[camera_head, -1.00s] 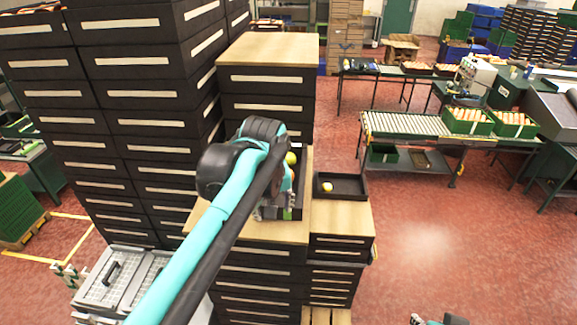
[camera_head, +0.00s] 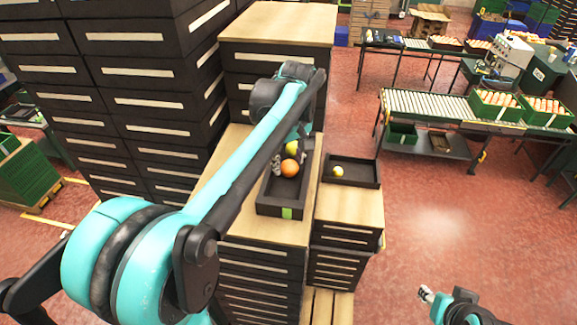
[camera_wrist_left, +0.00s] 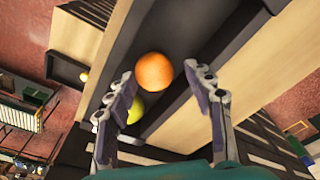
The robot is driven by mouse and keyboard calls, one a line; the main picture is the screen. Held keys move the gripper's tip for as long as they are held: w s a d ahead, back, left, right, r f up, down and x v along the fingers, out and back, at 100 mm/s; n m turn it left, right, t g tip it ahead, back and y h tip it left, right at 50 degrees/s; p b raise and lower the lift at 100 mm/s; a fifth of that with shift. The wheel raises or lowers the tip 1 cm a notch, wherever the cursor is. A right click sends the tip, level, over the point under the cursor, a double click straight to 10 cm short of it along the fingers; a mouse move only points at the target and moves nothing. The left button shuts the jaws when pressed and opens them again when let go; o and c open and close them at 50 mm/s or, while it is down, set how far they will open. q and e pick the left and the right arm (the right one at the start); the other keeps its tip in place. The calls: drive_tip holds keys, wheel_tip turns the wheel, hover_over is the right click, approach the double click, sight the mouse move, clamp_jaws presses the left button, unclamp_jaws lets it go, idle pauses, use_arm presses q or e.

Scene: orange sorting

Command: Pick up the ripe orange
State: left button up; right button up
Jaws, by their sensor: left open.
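The ripe orange (camera_head: 289,168) lies in a dark tray (camera_head: 281,211) on the wooden top of a drawer stack. A yellow-green fruit (camera_head: 292,147) lies behind it in the same tray. My left gripper (camera_head: 290,161) is over the tray, its fingers partly hidden by my arm. In the left wrist view, the open fingers of my left gripper (camera_wrist_left: 165,80) are spread, with the orange (camera_wrist_left: 154,72) showing between their tips and the yellow-green fruit (camera_wrist_left: 136,110) by one finger. Nothing is held. My right gripper (camera_head: 427,294) is low at the bottom right; its jaws are unclear.
A second dark tray (camera_head: 366,183) with a small yellow fruit (camera_head: 338,171) stands on the lower wooden top to the right. Tall dark drawer stacks (camera_head: 130,90) rise at the left and behind. A roller conveyor (camera_head: 425,105) stands beyond open red floor.

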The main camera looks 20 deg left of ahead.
sight(291, 160)
use_arm(q)
drive_tip(key=w+f, duration=0.1)
drive_tip(key=f, duration=0.2)
drive_tip(key=shift+w+a, duration=0.1)
drive_tip(key=shift+w, duration=0.3)
drive_tip(key=shift+s+r, duration=0.15)
drive_tip(key=shift+s, duration=0.4)
drive_tip(key=c, duration=0.9)
